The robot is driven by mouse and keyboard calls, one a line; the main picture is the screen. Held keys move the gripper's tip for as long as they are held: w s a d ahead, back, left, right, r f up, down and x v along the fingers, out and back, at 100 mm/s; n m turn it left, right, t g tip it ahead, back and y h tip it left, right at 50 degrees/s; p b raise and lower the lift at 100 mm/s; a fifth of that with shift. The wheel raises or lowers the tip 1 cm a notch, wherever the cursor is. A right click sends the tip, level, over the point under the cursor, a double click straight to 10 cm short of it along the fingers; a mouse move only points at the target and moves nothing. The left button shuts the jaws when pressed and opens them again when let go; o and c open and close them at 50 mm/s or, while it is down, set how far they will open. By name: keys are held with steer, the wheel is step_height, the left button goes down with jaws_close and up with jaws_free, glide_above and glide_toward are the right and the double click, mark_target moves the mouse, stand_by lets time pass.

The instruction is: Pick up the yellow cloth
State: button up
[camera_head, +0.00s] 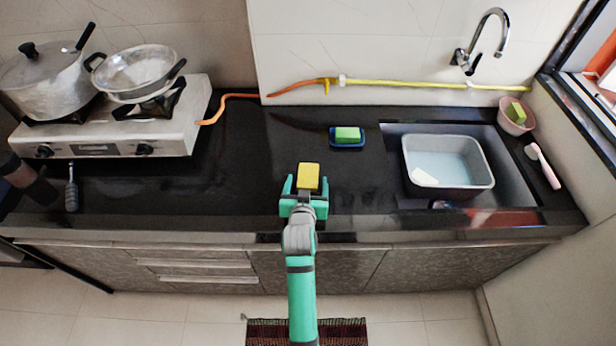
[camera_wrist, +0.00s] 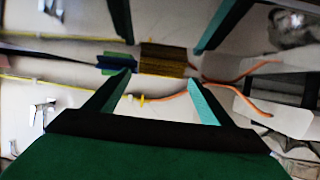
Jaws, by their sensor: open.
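The yellow cloth (camera_head: 308,171) is a small block-like piece on the black counter, near its front edge. My gripper (camera_head: 307,184) is open, with its two green fingers at either side of the cloth's near end. In the wrist view the cloth (camera_wrist: 163,60) looks dark yellow-brown and sits at the fingertips of my gripper (camera_wrist: 160,76), about centred between them. Whether the fingers touch the cloth cannot be told. The cloth's near end is partly hidden by the gripper in the head view.
A green sponge in a blue dish (camera_head: 347,146) stands behind and right of the cloth. A grey tub (camera_head: 448,166) is in the sink at the right. A stove (camera_head: 118,139) with pots stands at the left. An orange hose (camera_head: 236,96) lies behind.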

mark_target(308, 178)
steer(key=shift+x, duration=1.3)
steer(key=shift+f, duration=0.1)
steer(key=shift+c, duration=0.6)
steer(key=c, duration=1)
